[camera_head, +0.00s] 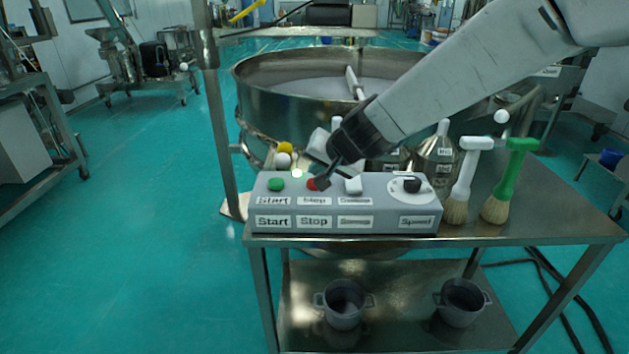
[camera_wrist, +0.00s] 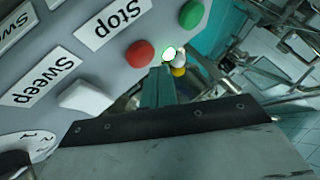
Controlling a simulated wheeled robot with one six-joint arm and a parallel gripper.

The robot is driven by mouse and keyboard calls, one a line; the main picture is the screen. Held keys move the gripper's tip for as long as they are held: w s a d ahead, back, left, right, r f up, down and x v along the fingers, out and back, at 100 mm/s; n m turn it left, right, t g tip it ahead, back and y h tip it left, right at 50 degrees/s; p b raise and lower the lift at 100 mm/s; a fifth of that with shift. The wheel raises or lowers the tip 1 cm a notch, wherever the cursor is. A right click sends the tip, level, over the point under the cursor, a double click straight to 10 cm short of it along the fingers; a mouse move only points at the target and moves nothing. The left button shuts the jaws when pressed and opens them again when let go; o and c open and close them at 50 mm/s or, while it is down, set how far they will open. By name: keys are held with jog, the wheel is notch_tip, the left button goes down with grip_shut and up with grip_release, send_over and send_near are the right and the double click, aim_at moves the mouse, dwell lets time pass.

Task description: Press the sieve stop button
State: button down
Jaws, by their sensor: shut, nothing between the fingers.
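The grey control box (camera_head: 375,220) stands on the metal table, with buttons along its top. The red stop button (camera_head: 312,185) sits between the green start button (camera_head: 276,184) and a white button (camera_head: 353,186). My gripper (camera_head: 322,182) is shut and empty, its tip right at the red button and covering part of it in the head view. In the wrist view the red button (camera_wrist: 140,53) shows whole, just beside the tip of my gripper (camera_wrist: 160,72). I cannot tell whether the tip touches it.
A black speed knob (camera_head: 412,185) is at the box's right. White and green brushes (camera_head: 522,146) stand on the table (camera_head: 540,232) to the right. The large round sieve (camera_head: 262,95) is behind. Two grey pots (camera_head: 343,300) sit on the lower shelf. The floor at left is clear.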

aim_at(323, 207)
jog(key=shift+r, duration=0.1)
jog(key=shift+r, duration=2.45)
jog(key=s+f+g, duration=0.1)
jog(key=s, duration=0.1)
jog(key=s+f+n+g, duration=0.1)
jog(key=s, duration=0.1)
jog(key=s+d+f+g, duration=0.1)
jog(key=s, duration=0.1)
jog(key=shift+s+f+n, duration=0.2)
jog(key=shift+f+n, duration=0.15)
jog(key=shift+n, duration=0.05)
jog(key=s+d+r+g+h, duration=0.3)
jog(key=s+d+h, duration=0.2)
jog(key=s+d, duration=1.8)
jog(key=s, duration=0.4)
jog(key=shift+s+d, duration=0.25)
jog(key=shift+d, duration=0.05)
